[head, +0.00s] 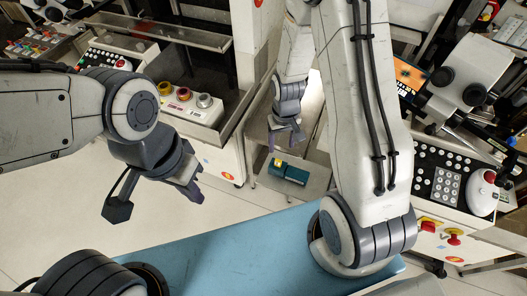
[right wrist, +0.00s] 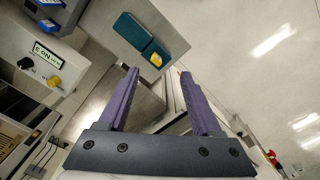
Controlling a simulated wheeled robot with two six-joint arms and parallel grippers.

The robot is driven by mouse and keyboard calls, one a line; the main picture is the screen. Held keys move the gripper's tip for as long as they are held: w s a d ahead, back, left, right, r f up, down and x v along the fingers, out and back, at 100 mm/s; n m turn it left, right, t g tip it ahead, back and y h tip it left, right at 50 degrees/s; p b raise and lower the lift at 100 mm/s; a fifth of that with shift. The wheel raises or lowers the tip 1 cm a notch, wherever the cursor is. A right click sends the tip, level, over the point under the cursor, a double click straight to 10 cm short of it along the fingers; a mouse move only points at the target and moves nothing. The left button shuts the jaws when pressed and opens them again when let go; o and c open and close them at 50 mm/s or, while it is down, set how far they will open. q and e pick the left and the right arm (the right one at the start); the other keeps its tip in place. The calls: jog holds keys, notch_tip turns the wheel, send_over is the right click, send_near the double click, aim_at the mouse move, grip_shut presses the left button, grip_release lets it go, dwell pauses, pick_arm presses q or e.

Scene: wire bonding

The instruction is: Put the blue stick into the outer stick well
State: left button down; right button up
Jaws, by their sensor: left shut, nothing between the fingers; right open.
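I cannot make out a blue stick or the outer stick well in either view. A teal box-like object (head: 290,172) with a yellow patch sits on a grey shelf below my right gripper (head: 284,140). In the right wrist view the teal object (right wrist: 138,31) lies just beyond the open purple fingers of my right gripper (right wrist: 159,73). Nothing is between those fingers, and they look apart from the teal object. My left gripper (head: 188,189) is shut and empty, over the pale floor at the left.
A control box with coloured knobs (head: 192,103) stands left of the right gripper. A machine with a button panel (head: 440,185) and a red emergency button is at the right. The grey shelf (head: 306,190) has bare room beside the teal object.

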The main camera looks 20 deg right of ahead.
jog(key=shift+s+a, duration=0.3)
jog(key=shift+a, duration=0.35)
jog(key=shift+a, duration=0.2)
jog(key=s+a+r+n, duration=0.2)
jog(key=a+r, duration=0.4)
jog(key=r, duration=0.1)
jog(key=s+a+r+n, duration=0.2)
jog(key=s+a+r, duration=0.1)
jog(key=s+r, duration=0.3)
jog(key=s+a+r+n+y, duration=0.1)
jog(key=s+a+r+n, duration=0.2)
jog(key=s+r, duration=0.4)
jog(key=s+a, duration=0.1)
jog(key=s, duration=0.3)
jog(key=shift+a+r+n, duration=0.25)
jog(key=shift+r+n, duration=0.05)
